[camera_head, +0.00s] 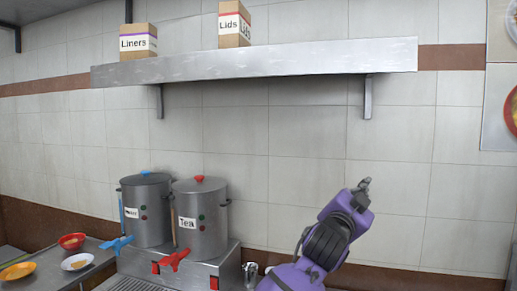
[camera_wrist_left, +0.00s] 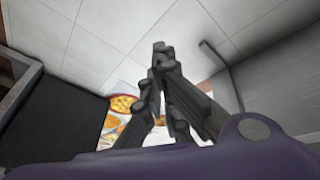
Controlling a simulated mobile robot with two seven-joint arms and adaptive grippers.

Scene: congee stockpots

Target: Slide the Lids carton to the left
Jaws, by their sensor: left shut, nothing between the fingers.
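The carton cannot be made out in that view. My right gripper is not in view.
The Liners carton (camera_head: 138,40) stands on the shelf's left part, with bare shelf between the two cartons. Shelf brackets (camera_head: 368,97) hang below. Two stockpots (camera_head: 200,220) stand on the counter at lower left, beside bowls (camera_head: 72,241). Food posters (camera_head: 499,100) hang at right.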

